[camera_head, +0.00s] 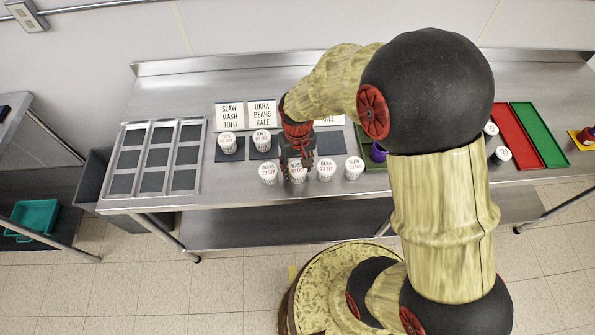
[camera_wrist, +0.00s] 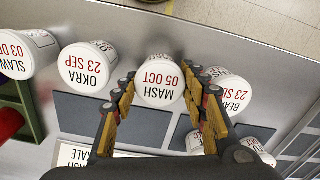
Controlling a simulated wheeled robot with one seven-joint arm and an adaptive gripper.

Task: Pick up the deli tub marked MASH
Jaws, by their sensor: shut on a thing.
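The white deli tub marked MASH, 05 OCT (camera_wrist: 158,84) sits between the two yellow-padded fingers of my gripper (camera_wrist: 160,76) in the wrist view, its lid facing the camera. My gripper is shut on it. In the head view, my gripper (camera_head: 297,163) covers much of the MASH tub (camera_head: 297,177), in the front row on the steel counter. I cannot tell whether it is clear of the counter. The BEANS tub (camera_wrist: 228,92) is close beside one finger. The OKRA tub (camera_wrist: 88,68) is on the other side, with the SLAW tub (camera_wrist: 30,55) beyond it.
Two more tubs, one of them TOFU (camera_head: 226,143) and the other KALE (camera_head: 262,139), stand on dark mats behind. Label cards (camera_head: 229,115) stand at the back. A tray with dark inserts (camera_head: 126,160) lies left. Red (camera_head: 513,137) and green (camera_head: 540,135) trays lie right.

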